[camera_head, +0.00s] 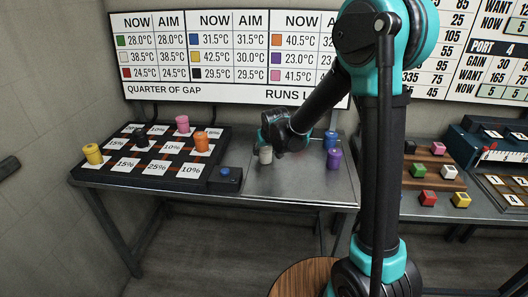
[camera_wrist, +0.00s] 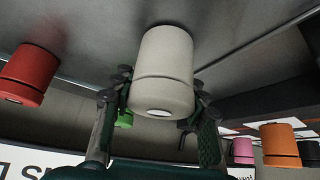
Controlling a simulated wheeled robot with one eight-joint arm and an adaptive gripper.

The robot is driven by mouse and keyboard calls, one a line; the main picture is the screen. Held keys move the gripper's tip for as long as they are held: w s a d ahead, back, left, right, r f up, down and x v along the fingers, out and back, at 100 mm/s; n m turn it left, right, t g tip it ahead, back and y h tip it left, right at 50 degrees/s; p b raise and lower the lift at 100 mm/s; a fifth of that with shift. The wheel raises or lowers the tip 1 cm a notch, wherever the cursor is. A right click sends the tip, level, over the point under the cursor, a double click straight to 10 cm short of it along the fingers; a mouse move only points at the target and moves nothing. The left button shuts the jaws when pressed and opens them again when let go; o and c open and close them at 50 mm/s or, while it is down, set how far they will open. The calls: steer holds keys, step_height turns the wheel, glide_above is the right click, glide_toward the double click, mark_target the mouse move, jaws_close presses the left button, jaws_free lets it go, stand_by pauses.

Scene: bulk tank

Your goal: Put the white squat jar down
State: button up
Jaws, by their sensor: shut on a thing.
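The white squat jar (camera_head: 265,155) is at the left part of the bare metal table top (camera_head: 293,182), just right of the black card board. My gripper (camera_head: 268,138) comes down over it from above, and its fingers are shut on the jar. In the wrist view the white jar (camera_wrist: 163,70) sits between the two fingers (camera_wrist: 160,112), with the table surface behind it. I cannot tell whether its base touches the table.
A black board (camera_head: 108,170) with percent cards holds yellow (camera_head: 93,154), pink (camera_head: 182,124), orange (camera_head: 201,141) and black jars. A blue button box (camera_head: 229,174) stands beside it. Purple (camera_head: 334,160) and blue (camera_head: 330,139) jars stand right. The wrist view shows red (camera_wrist: 30,75) and green (camera_wrist: 124,119) jars.

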steer(key=o, duration=1.3)
steer(key=v, duration=1.2)
